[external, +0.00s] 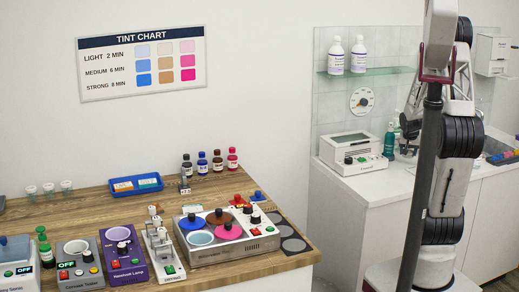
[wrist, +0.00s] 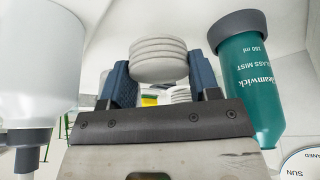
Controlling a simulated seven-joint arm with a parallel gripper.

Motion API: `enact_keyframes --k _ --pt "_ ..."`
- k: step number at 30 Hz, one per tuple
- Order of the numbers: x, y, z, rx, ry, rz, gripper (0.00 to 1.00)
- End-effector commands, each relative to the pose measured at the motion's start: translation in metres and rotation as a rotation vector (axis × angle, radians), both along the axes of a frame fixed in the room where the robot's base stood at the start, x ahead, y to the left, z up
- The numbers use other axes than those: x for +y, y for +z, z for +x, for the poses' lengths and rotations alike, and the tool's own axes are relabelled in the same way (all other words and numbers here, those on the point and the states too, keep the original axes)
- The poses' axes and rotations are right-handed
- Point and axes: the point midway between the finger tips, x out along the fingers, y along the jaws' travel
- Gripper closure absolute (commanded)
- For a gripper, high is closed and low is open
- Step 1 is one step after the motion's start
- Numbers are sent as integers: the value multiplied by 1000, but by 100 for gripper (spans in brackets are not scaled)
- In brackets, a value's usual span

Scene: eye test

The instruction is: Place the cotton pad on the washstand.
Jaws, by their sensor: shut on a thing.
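In the wrist view my gripper (wrist: 160,75) has its two blue fingers closed on a round white cotton pad (wrist: 158,52). It looks thick, with ridges like stacked layers, and sits between the fingertips. More white round layers (wrist: 180,95) show behind it, partly hidden. In the external view my arm stands at the right over the white counter (external: 376,189), which seems to be the washstand. The gripper and the pad are hard to make out there, behind my arm links.
A green glass-mist bottle (wrist: 250,85) is close at the right in the wrist view. A large white container (wrist: 38,65) is at the left. A white device (external: 350,149) stands on the counter under a glass shelf (external: 368,71). The counter's front left is clear.

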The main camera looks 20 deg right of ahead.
Motion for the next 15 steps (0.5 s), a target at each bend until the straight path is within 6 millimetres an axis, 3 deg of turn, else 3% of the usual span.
enact_keyframes --k 15 --pt "-1 -5 2 0 1 0 69"
